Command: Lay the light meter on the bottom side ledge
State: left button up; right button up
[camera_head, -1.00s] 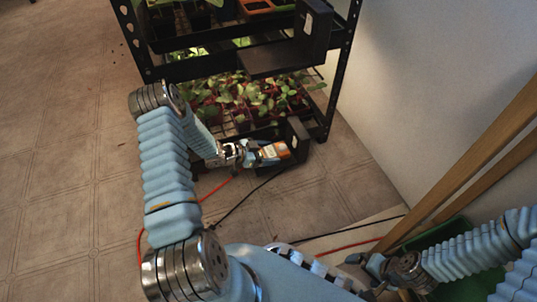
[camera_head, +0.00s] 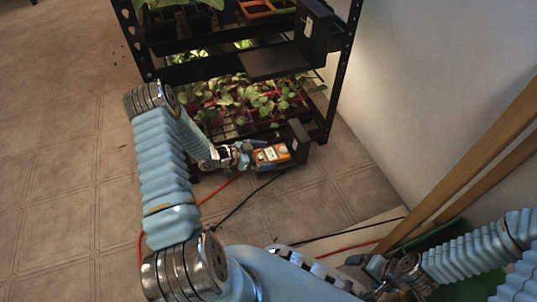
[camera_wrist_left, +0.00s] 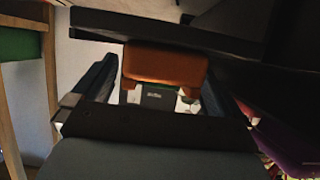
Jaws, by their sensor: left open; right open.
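The light meter (camera_head: 271,154) is orange with a pale face. It lies at the bottom side ledge (camera_head: 300,136), a small black ledge with an upright end at the rack's lower right corner. My left gripper (camera_head: 254,154) is at the meter's left end. In the left wrist view the meter (camera_wrist_left: 165,66) sits between the two spread fingers (camera_wrist_left: 160,88), with gaps at both sides. The meter's underside is hidden, so I cannot tell how fully it rests on the ledge. My right gripper (camera_head: 368,272) is open and empty at the lower right.
The black rack (camera_head: 335,95) holds seedlings on its shelves. A higher side ledge (camera_head: 275,62) overhangs above the bottom one. A red cable and a black cable (camera_head: 240,205) run across the floor. Wooden bars (camera_head: 460,165) and a green container (camera_head: 440,236) stand at the right.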

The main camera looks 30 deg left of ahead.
pick_arm(q)
jog(key=p+v, duration=0.1)
jog(key=v, duration=0.9)
jog(key=shift+p, duration=0.3)
